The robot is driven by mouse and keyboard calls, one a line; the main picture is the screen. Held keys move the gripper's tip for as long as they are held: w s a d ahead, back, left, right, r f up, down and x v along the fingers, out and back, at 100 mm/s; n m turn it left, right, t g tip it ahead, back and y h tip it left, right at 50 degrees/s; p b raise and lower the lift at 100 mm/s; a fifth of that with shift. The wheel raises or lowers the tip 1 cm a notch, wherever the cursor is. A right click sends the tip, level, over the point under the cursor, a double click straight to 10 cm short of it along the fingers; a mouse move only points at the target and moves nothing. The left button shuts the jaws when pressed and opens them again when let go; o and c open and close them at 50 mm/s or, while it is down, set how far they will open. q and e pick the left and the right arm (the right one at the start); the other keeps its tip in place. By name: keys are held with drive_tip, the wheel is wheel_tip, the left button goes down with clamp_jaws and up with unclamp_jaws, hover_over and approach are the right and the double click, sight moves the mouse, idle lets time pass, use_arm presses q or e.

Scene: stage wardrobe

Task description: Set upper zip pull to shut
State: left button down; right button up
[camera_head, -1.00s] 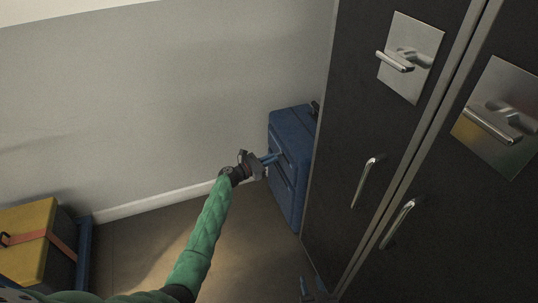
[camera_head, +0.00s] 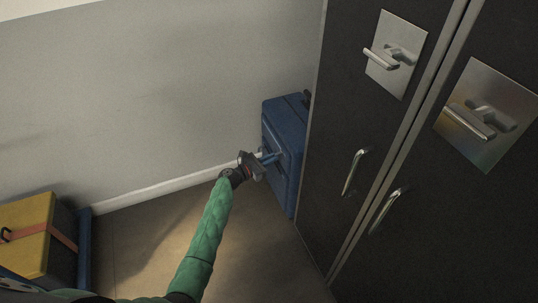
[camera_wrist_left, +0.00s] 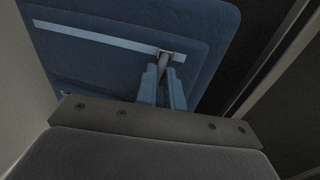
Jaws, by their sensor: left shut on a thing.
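The blue suitcase (camera_head: 284,114) stands upright on the floor between the wall and the dark cabinet. In the left wrist view the suitcase front (camera_wrist_left: 105,63) fills the upper part, with a pale zip strip (camera_wrist_left: 95,37) running across it. The upper zip pull (camera_wrist_left: 166,57) is a small grey tab at the right end of this strip. My left gripper (camera_head: 273,157) reaches the suitcase front, and its blue fingers (camera_wrist_left: 164,86) are shut on the pull. The fingers partly hide the pull. My right gripper is not in view.
The dark cabinet (camera_head: 340,120), with metal handles (camera_head: 354,172), stands close to the right of the suitcase and hides part of it. A yellow case (camera_head: 28,232) with an orange strap sits at the lower left. The floor (camera_head: 150,245) between is clear.

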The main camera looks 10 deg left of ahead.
use_arm(q)
drive_tip(key=shift+s+d, duration=0.2)
drive_tip(key=shift+s, duration=0.1)
drive_tip(key=shift+s+d+f, duration=0.1)
drive_tip(key=c, duration=1.5)
unclamp_jaws()
drive_tip(key=v, duration=0.8)
drive_tip(key=shift+m, duration=0.3)
